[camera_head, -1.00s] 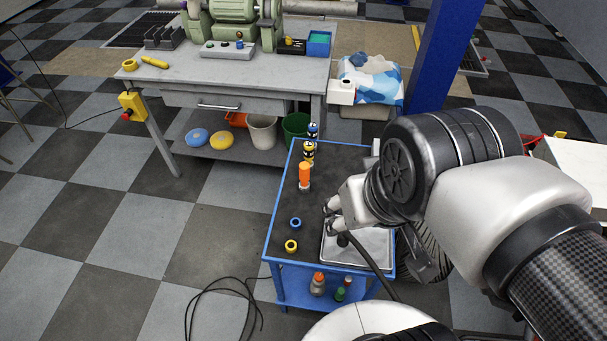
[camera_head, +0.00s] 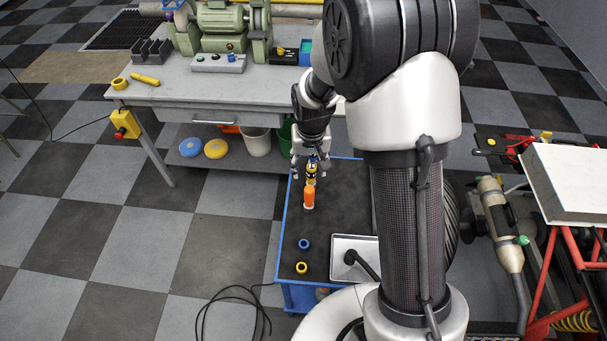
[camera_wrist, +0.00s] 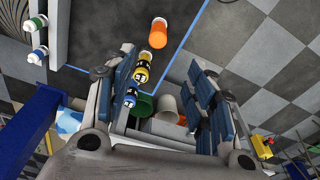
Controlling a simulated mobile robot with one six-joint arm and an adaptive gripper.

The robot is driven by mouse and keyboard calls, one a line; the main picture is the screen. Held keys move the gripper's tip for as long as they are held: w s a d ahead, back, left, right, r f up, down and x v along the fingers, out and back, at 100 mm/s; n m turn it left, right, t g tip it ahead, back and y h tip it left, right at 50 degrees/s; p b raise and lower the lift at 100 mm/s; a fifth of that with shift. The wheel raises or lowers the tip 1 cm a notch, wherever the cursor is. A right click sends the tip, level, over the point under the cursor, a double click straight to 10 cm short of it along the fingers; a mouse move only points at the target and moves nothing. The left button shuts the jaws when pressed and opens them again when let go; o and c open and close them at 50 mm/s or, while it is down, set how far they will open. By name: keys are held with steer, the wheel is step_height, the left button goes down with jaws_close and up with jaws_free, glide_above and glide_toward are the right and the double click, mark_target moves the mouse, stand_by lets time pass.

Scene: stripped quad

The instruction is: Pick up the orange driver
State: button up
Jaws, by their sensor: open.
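The orange driver (camera_head: 309,196) stands on the dark top of the blue cart (camera_head: 289,215), near its left edge. In the wrist view the orange driver (camera_wrist: 158,35) shows beyond my fingertips, apart from them. My gripper (camera_head: 310,170) is over the far end of the cart, behind the driver in the head view. In the wrist view my gripper (camera_wrist: 165,60) is open, its two fingers wide apart, with nothing held. A yellow and black driver (camera_wrist: 143,70) and a blue one (camera_wrist: 130,97) show close beside the left finger; whether they touch it I cannot tell.
A blue ring (camera_head: 304,243), a yellow ring (camera_head: 301,267) and a metal tray (camera_head: 340,247) lie on the cart's near part. A grey workbench (camera_head: 184,95) with a green grinder (camera_head: 220,30) stands behind. A black cable (camera_head: 235,292) lies on the floor.

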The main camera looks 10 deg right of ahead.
mark_target(310, 191)
steer(key=f+b, duration=0.1)
steer(key=f, duration=0.3)
steer(key=w+f+b, duration=0.1)
steer(key=f, duration=0.3)
steer(key=f+b, duration=0.1)
steer(key=f, duration=0.3)
steer(key=shift+w+d+f+b, duration=0.1)
steer(key=shift+w+f+b, duration=0.1)
steer(key=shift+b, duration=0.1)
steer(key=f+b, duration=0.1)
steer(key=f, duration=0.1)
steer(key=f+b, duration=0.1)
steer(key=f, duration=0.1)
steer(key=shift+d+f, duration=0.2)
steer(key=shift+f, duration=0.05)
steer(key=shift+w+f, duration=0.1)
steer(key=shift+f, duration=0.3)
steer(key=shift+r, duration=0.1)
steer(key=shift+c, duration=0.2)
jaws_close()
